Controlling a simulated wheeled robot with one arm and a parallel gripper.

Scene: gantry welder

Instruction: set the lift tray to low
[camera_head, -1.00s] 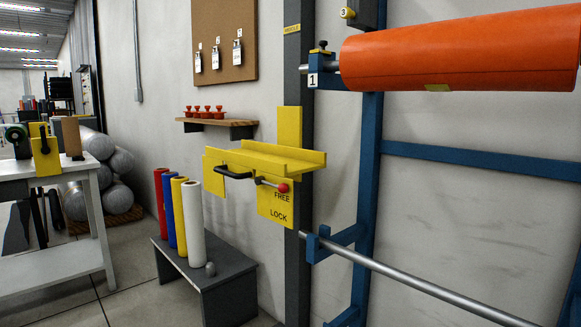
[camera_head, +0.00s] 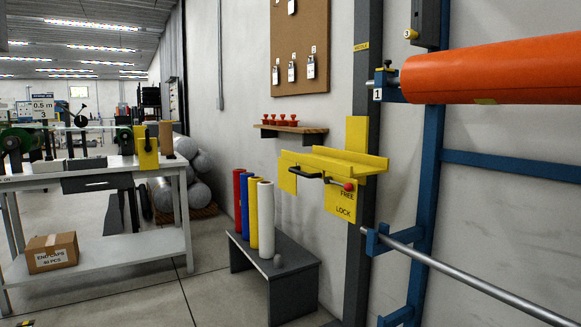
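The yellow lift tray (camera_head: 345,159) is mounted on a dark upright post (camera_head: 361,220) against the wall. A black handle (camera_head: 305,174) sticks out at its front left. A lever with a red knob (camera_head: 349,187) sits beside the FREE mark, above the LOCK mark, on the yellow plate (camera_head: 340,208). A yellow label reading MIDDLE, small and hard to read, is on the post above the tray (camera_head: 361,47). My gripper is not in view.
A grey bench (camera_head: 291,264) with several coloured rolls stands below left of the tray. A blue rack (camera_head: 432,170) holds an orange roll (camera_head: 490,75) and a bare steel bar (camera_head: 470,278) at right. A white worktable (camera_head: 160,244) is at left. Floor between table and bench is clear.

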